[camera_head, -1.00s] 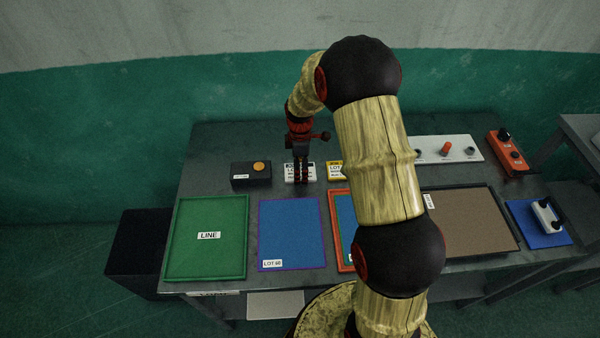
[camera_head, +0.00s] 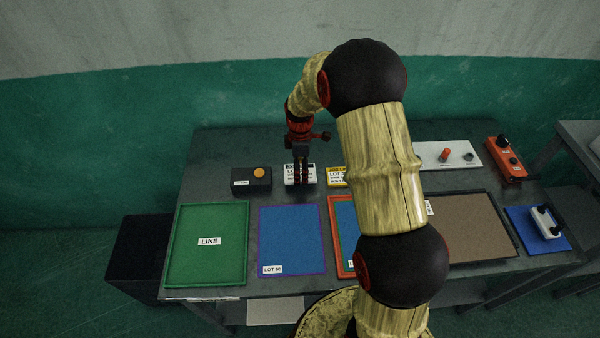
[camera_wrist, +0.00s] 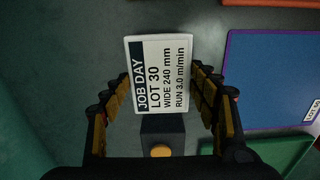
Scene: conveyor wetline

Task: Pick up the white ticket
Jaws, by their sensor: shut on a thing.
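The white ticket (camera_head: 291,174) stands at the back of the bench, its printed face toward the head camera and partly hidden by my fingers. In the wrist view the ticket (camera_wrist: 165,75) has a dark band reading JOB DAY, with LOT 30, WIDE 240 mm and RUN 3.0 m/min beside it. My gripper (camera_head: 303,178) is shut on the ticket; in the wrist view its fingers (camera_wrist: 160,95) flank the two sides. I cannot tell whether the ticket's lower edge touches the bench.
A black box with an orange button (camera_head: 251,180) is just left of the ticket. In front lie a green LINE tray (camera_head: 208,268) and a blue LOT 60 mat (camera_head: 291,235).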

